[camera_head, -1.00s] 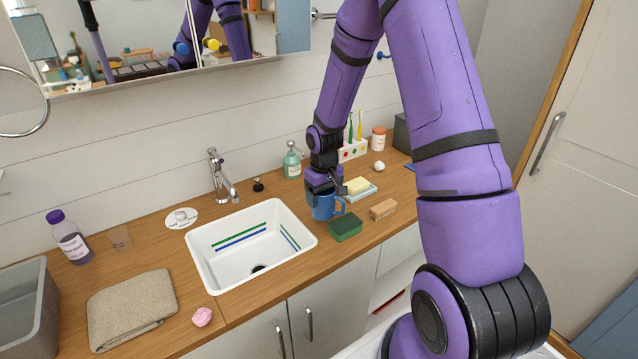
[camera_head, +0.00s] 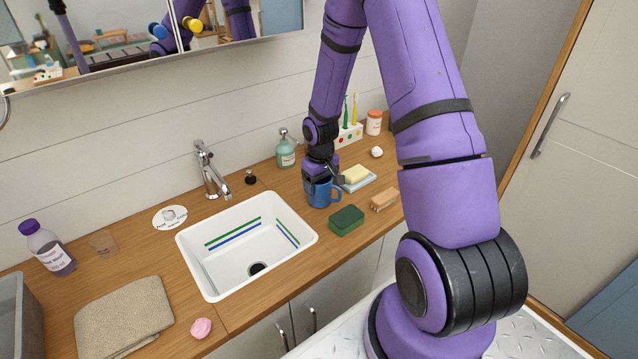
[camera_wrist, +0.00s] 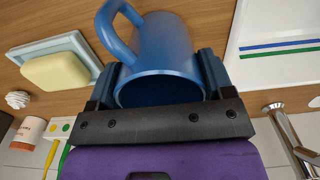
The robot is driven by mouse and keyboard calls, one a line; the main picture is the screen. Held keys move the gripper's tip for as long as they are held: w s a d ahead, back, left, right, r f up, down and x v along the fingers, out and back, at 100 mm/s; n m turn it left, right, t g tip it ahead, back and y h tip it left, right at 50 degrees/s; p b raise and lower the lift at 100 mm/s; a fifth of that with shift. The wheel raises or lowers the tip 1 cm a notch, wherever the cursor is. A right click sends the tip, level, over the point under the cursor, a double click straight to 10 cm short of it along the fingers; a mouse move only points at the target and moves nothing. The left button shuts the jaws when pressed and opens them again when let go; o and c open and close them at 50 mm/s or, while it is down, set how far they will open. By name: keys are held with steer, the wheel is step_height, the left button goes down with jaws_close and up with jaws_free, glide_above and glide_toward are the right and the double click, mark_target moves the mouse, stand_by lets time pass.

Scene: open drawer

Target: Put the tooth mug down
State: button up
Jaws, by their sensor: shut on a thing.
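The white sink (camera_head: 205,278) is left of the mug. The green sponge (camera_head: 346,220) lies just in front, with a brush (camera_head: 384,200) to its right. The soap dish (camera_head: 362,184) is close on the right. A soap bottle (camera_head: 286,152) and toothbrush holder (camera_head: 350,134) stand behind.

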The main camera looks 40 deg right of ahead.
steer(key=shift+f, duration=0.15)
steer(key=o, duration=1.1)
step_height(320, 180, up, 12)
steer(key=r, duration=0.1)
steer(key=s+a+r+t+h, duration=0.1)
steer(key=s+a+r, duration=0.3)
steer(key=r, duration=0.5)
steer(key=s+a+r+t, duration=0.1)
steer(key=s+a+r, duration=0.3)
steer(key=r, duration=0.5)
steer(key=shift+s+a+r+t+y, duration=0.15)
steer(key=shift+s+a+r+t, duration=0.9)
steer(key=shift+s, duration=2)
steer(key=shift+s+a+r+y, duration=0.2)
steer(key=shift+s+a+r, duration=0.5)
steer(key=shift+s+r, duration=1.7)
steer(key=shift+s+a+r+t+y, duration=0.15)
steer(key=shift+s+a+r+t, duration=0.55)
steer(key=shift+s, duration=2.95)
